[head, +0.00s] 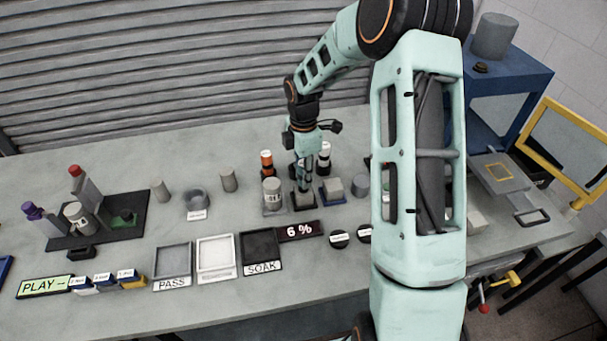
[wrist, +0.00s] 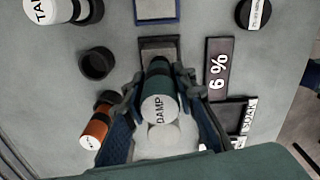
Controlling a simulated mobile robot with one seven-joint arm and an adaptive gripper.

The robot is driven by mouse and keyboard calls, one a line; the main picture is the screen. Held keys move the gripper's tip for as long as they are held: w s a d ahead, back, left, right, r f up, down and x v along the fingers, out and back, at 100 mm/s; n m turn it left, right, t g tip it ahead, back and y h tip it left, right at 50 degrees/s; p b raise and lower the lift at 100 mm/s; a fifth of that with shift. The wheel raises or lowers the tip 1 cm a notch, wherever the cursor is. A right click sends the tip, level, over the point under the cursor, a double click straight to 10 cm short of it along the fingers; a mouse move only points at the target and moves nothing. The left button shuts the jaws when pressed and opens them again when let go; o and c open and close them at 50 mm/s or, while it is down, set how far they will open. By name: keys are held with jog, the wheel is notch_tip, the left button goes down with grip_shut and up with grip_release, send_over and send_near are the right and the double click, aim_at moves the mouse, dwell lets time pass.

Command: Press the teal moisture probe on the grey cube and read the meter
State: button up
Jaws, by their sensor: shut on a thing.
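My gripper (wrist: 160,92) is shut on the teal moisture probe (wrist: 157,84), whose round white top reads DAMP. In the head view my gripper (head: 304,177) points down at a small dark tray (head: 303,205). In the wrist view a grey top face (wrist: 158,43) shows in that tray, partly covered by the probe. The probe's tip is hidden, so contact cannot be told. A grey cube (head: 332,187) sits on a blue tray just to the right. The meter (head: 299,231) in front reads 6 %; it also reads 6 % in the wrist view (wrist: 218,70).
An orange bottle (head: 266,163) and a white bottle (head: 324,157) stand behind. A pale cylinder (head: 272,192) stands close on the left. PASS (head: 174,260) and SOAK (head: 261,246) trays, with a white tray between, lie in front.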

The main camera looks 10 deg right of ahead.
jog(key=shift+r+p, duration=2.65)
jog(key=shift+r, duration=0.85)
